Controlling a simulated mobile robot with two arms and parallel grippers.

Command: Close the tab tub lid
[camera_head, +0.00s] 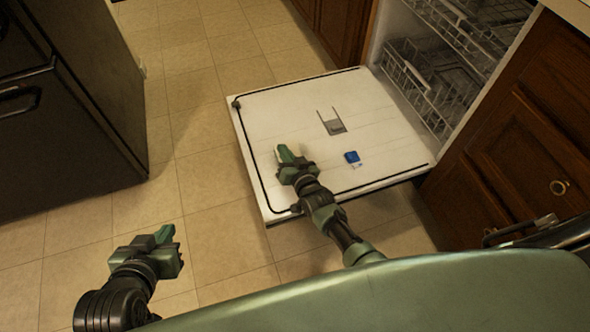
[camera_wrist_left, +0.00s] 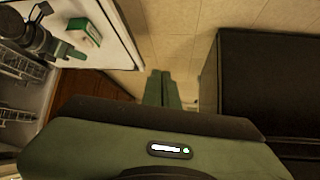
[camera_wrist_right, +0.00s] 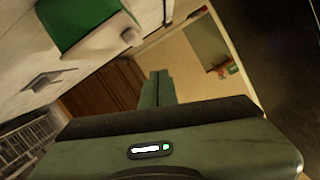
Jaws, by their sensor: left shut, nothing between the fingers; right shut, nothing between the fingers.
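The tab tub (camera_wrist_left: 86,31) stands on the open dishwasher door in the left wrist view. It looks green with a white part, beside the tip of my right arm. In the right wrist view the tub (camera_wrist_right: 82,22) is close, at the upper left, cut by the frame edge. In the head view my right gripper (camera_head: 284,150) mostly hides it. The lid's angle is unclear. My right gripper also shows in its wrist view (camera_wrist_right: 157,80), shut and empty, apart from the tub there. My left gripper (camera_head: 165,234) is shut and empty above the floor.
The dishwasher door (camera_head: 290,100) lies open, with a dispenser (camera_head: 332,124) and a small blue item (camera_head: 352,157) on it. Racks (camera_head: 420,85) stand inside the dishwasher. A dark appliance (camera_head: 75,120) is at the left. Tiled floor (camera_head: 195,130) lies clear between.

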